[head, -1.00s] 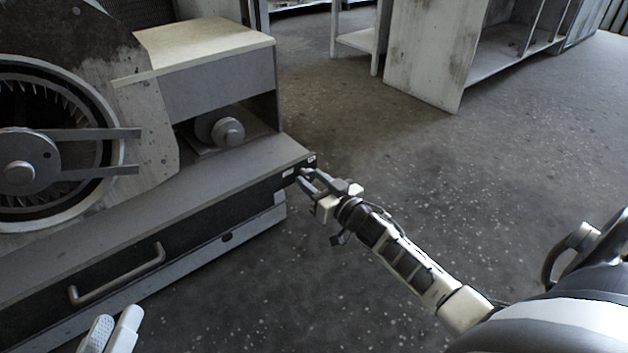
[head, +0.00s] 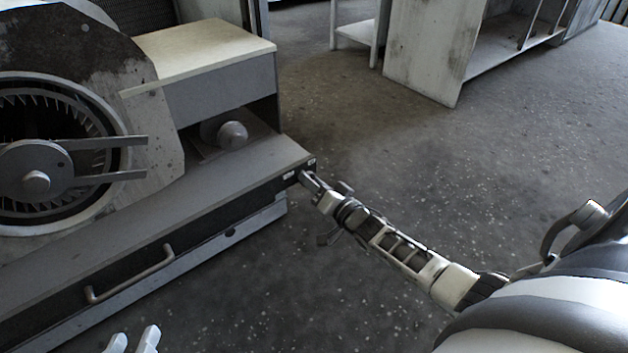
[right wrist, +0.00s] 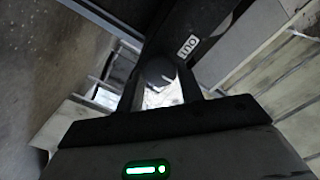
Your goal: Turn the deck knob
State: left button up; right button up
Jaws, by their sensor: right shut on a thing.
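The deck knob (right wrist: 155,70) is a dark round piece on the front edge of the deck, seen in the right wrist view beside a white label (right wrist: 188,47) that appears to read OUT. My right gripper (right wrist: 158,82) is shut on the knob, with one finger on each side. In the head view my right gripper (head: 309,181) meets the right end of the deck's dark front, and hides the knob there. My left gripper (head: 133,341) shows only its pale fingertips at the bottom edge, apart from each other, with nothing seen between them.
The blower housing (head: 150,140) with its round fan opening stands on the grey deck (head: 215,185). A bar handle (head: 130,276) sticks out of the deck's front. A cabinet (head: 425,55) and a small table (head: 355,32) stand farther back. The floor (head: 400,160) between is clear.

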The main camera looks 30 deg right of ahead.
pick_arm(q)
jog(key=shift+s, duration=0.1)
pick_arm(e)
jog(key=shift+f+m, duration=0.1)
jog(key=shift+m, duration=0.3)
jog(key=o, duration=1)
pick_arm(q)
jog(key=shift+r, duration=0.15)
jog(key=f+g+p, duration=0.1)
jog(key=p, duration=0.1)
jog(key=a+f+g+y+p, duration=0.1)
jog(key=f+p, duration=0.1)
jog(key=p, duration=0.1)
jog(key=shift+a+f+y, duration=0.1)
jog(key=shift+a+y, duration=0.1)
jog(key=shift+y, duration=0.1)
pick_arm(e)
jog(key=s+d, duration=0.1)
jog(key=s, duration=1.5)
jog(key=shift+d, duration=0.1)
